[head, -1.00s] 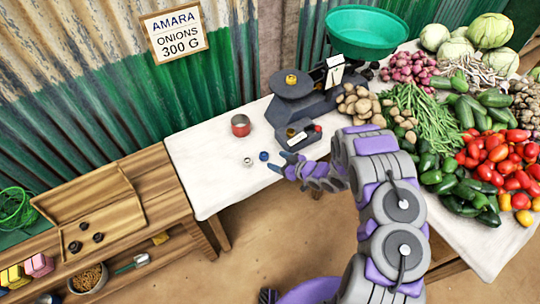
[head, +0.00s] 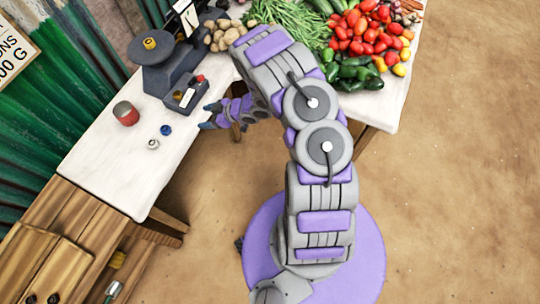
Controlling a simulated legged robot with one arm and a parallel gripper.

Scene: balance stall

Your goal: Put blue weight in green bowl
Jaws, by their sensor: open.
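The blue weight (head: 166,130) stands on the white table (head: 112,165) near its front edge. My gripper (head: 207,116) is open and empty, to the right of the blue weight and apart from it, by the table's front edge. The green bowl is out of this view. A dark balance scale (head: 178,72) stands at the back of the table, with a brass-coloured weight (head: 150,43) on its flat round plate.
A silver weight (head: 153,144) stands just left of the blue one. A red tin (head: 126,113) is behind them. Potatoes (head: 222,35), green beans and tomatoes (head: 368,32) crowd the table's far side. A wooden bench (head: 60,235) adjoins at lower left.

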